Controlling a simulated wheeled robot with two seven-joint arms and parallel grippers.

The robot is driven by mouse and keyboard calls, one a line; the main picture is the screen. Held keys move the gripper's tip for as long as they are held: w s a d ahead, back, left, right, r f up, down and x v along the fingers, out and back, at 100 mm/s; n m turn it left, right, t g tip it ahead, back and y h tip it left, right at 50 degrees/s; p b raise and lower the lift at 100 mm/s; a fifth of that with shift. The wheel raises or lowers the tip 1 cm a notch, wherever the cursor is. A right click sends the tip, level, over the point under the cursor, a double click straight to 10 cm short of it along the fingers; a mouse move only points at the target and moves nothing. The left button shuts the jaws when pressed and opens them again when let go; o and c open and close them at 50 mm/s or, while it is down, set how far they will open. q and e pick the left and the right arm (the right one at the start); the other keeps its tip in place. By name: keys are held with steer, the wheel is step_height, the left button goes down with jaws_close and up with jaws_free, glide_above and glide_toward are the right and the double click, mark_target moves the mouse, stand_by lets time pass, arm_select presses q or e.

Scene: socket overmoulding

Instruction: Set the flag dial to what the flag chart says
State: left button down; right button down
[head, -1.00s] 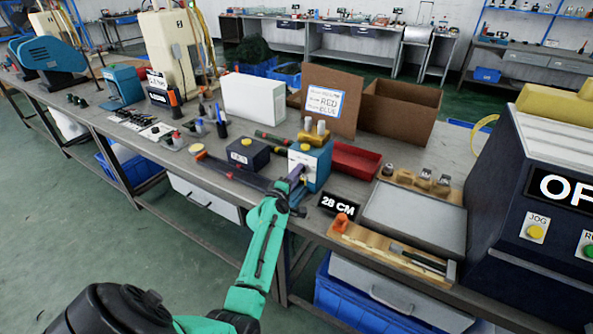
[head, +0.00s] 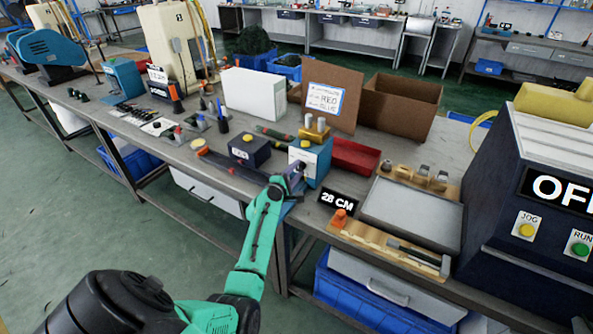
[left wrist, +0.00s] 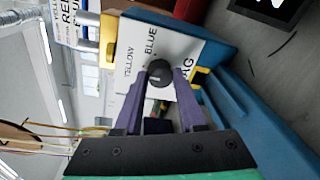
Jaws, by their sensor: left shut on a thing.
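The flag dial (left wrist: 159,73) is a dark round knob on the white face of a blue box (head: 318,164). In the left wrist view the face reads YELLOW and BLUE beside the knob; other lettering is partly hidden. My left gripper (left wrist: 159,80) is shut on the knob, one purple finger on each side. In the head view my left gripper (head: 295,172) is at the front of the box. The flag chart (head: 325,98) is a white card on a cardboard panel, with RED and BLUE readable and smaller words not legible. My right gripper is not in view.
A red tray (head: 356,157) is right of the box, and a dark box (head: 249,150) is left of it. A 28 CM sign (head: 338,201) and a wooden board with an orange piece (head: 340,217) stand right of the gripper. A large machine (head: 540,190) fills the right side.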

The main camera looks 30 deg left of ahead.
arm_select(q)
steer(key=c, duration=0.5)
jaws_free()
steer(key=shift+s, duration=0.1)
steer(key=s, duration=0.4)
steer(key=s+d+r, duration=0.1)
steer(key=s, duration=0.4)
steer(key=s+d, duration=0.1)
steer(key=s, duration=0.4)
steer(key=shift+s+r, duration=0.15)
steer(key=shift+r, duration=0.05)
